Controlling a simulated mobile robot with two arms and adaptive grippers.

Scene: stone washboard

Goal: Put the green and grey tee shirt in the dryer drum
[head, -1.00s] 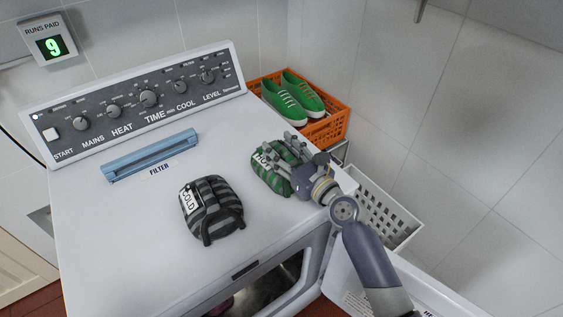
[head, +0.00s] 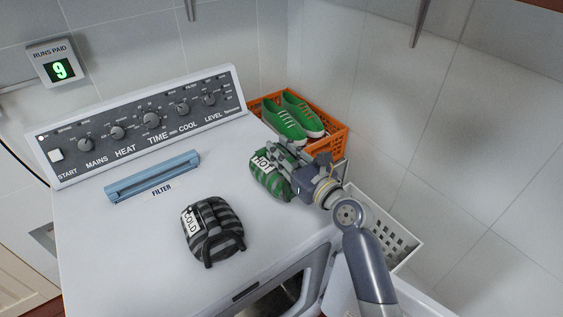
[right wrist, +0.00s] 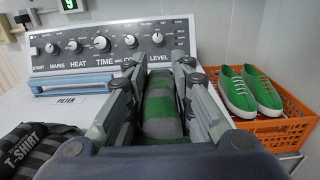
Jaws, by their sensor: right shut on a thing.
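The green and grey striped tee shirt (head: 268,181) is a folded bundle with a white "HOT" tag, at the right side of the dryer's top. My right gripper (head: 290,168) is shut on it from the right. In the right wrist view the shirt (right wrist: 163,108) sits between the two fingers (right wrist: 160,95). The dryer (head: 110,250) is white. Its front door (head: 340,290) stands open, and part of the drum opening (head: 275,300) shows at the bottom of the head view. My left gripper is not in view.
A black and grey striped bundle (head: 225,235) tagged "COLD" lies on the dryer top, left of the green one. A blue filter handle (head: 150,177) is behind it. An orange crate (head: 333,136) with green shoes (head: 302,112) and a white basket (head: 400,245) stand right of the dryer.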

